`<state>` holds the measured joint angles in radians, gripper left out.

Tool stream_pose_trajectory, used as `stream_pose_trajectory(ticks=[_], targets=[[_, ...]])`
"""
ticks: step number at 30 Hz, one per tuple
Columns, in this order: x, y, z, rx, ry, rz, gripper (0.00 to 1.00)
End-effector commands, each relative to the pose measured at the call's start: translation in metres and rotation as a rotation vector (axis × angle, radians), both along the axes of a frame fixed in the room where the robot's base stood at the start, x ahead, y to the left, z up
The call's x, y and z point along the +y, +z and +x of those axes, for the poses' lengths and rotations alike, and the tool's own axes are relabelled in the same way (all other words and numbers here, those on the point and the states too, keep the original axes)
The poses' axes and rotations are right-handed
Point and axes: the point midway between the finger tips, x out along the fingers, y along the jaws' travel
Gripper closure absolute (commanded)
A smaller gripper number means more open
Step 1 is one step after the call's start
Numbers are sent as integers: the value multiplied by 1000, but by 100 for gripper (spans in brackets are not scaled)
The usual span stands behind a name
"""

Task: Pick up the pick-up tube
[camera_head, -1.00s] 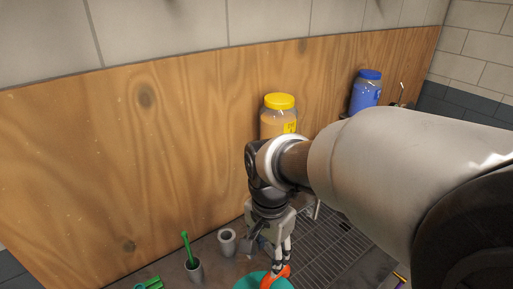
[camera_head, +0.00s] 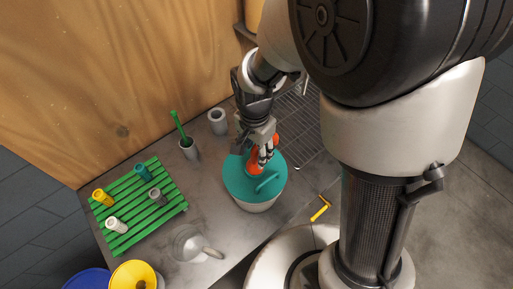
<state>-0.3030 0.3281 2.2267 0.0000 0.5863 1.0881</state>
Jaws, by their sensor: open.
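My gripper (camera_head: 264,158) points down over the teal lid (camera_head: 238,180) of a white bucket (camera_head: 256,206). Its jaws are open, with the fingers right at an orange part (camera_head: 253,167) on the lid. The fingers cover some of the orange part, and I cannot tell whether they touch it. A short teal bar (camera_head: 269,183) stands out from the lid just below the fingertips. Nothing in view is clearly recognisable as the pick-up tube. I cannot tell whether the orange part or the teal bar belongs to it.
A green slatted rack (camera_head: 150,222) holds several small cups. A grey holder with a green-handled tool (camera_head: 181,128) and a grey cup (camera_head: 218,121) stand behind. A grey funnel-like piece (camera_head: 190,243) lies in front. A yellow tool (camera_head: 320,208) lies right of the bucket, beside a metal grate (camera_head: 300,118).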

Motion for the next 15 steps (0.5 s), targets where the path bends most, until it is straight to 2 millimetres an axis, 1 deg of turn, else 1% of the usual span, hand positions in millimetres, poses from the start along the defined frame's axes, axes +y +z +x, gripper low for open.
stream_pose_trajectory(ticks=[1,3,6,9,15], targets=[[0,-11,0,6,0,-1,55],[0,-21,0,4,0,-1,55],[0,-30,1,2,0,-1,55],[1,-34,1,1,0,-1,55],[1,-33,1,0,0,0,56]])
